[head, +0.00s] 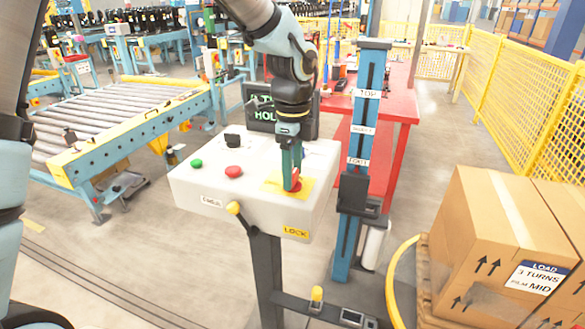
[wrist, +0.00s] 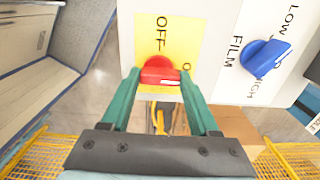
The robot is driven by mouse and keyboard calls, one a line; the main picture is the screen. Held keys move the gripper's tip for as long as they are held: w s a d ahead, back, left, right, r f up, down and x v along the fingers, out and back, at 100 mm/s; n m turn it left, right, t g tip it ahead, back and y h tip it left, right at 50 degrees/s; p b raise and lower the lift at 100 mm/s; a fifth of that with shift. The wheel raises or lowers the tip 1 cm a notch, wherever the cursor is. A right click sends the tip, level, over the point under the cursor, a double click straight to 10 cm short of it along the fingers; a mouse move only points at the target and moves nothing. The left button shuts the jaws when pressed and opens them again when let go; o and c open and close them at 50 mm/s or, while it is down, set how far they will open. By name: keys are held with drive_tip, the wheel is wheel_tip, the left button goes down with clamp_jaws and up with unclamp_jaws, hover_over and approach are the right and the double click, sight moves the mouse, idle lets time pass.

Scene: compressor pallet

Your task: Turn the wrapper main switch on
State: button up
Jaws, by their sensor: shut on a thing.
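The wrapper main switch is a red knob (head: 295,185) on a yellow plate (head: 272,185) on top of the white control box (head: 222,185). In the wrist view the red knob (wrist: 160,70) sits between the green fingertips of my gripper (wrist: 162,80). The yellow plate (wrist: 160,35) shows the word OFF above the knob and part of another label to its right, cut off by a finger. In the head view my gripper (head: 291,170) points down onto the knob and is shut on it. Which way the knob points I cannot tell.
A blue FILM knob (wrist: 265,58) is right of the plate in the wrist view. Green (head: 196,163) and red (head: 233,171) buttons, a black knob (head: 232,140) and a yellow-tipped lever (head: 234,208) are on the box. A blue mast (head: 370,100) stands close to its right.

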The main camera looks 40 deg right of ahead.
drive_tip(key=o, duration=1.4)
drive_tip(key=shift+c, duration=0.2)
drive_tip(key=shift+r, duration=0.1)
wheel_tip(320, 180, up, 11)
drive_tip(key=b, duration=0.2)
drive_tip(key=shift+f, duration=0.2)
